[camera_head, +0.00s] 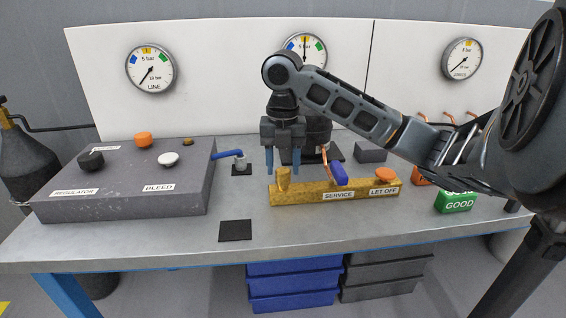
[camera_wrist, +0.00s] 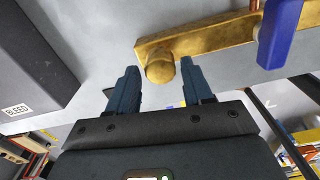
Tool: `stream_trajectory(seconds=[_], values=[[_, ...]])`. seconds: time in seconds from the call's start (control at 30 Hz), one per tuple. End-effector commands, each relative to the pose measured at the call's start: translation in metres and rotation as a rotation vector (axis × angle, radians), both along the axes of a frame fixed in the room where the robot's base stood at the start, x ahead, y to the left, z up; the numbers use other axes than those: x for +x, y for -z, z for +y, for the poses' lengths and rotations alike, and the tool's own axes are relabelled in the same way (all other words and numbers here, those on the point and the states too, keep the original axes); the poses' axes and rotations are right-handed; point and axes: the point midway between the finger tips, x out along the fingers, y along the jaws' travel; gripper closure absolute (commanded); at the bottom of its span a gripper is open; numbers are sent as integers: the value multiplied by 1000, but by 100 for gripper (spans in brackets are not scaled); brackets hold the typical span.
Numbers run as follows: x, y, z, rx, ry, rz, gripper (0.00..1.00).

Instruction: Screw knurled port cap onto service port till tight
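A brass manifold block (camera_head: 340,193) lies on the bench, with a SERVICE label on its front; it also shows in the wrist view (camera_wrist: 215,36). A short upright brass cylinder (camera_head: 283,179) stands at its left end. In the wrist view this brass piece (camera_wrist: 160,69) has a rounded end. I cannot tell whether it is the bare port, the cap, or the cap on the port; no knurling is distinct. My gripper (camera_head: 283,167) points down above it. Its two blue fingers are apart, one to each side of the brass piece, with no contact visible. No separate cap shows.
A blue valve handle (camera_head: 339,174) and an orange LET OFF knob (camera_head: 384,174) are on the block, right of my gripper. A grey box (camera_head: 125,182) with knobs stands left. A blue-handled tap (camera_head: 228,154) is close by. A black pad (camera_head: 236,231) in front is bare.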

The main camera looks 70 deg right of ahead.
Motion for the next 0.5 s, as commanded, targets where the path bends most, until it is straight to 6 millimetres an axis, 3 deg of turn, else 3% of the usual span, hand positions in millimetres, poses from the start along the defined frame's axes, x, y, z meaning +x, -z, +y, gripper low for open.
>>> stream_trajectory(seconds=[0.17, 0.5], values=[[0, 0, 0, 0, 0, 0, 50], [0, 0, 0, 0, 0, 0, 20]])
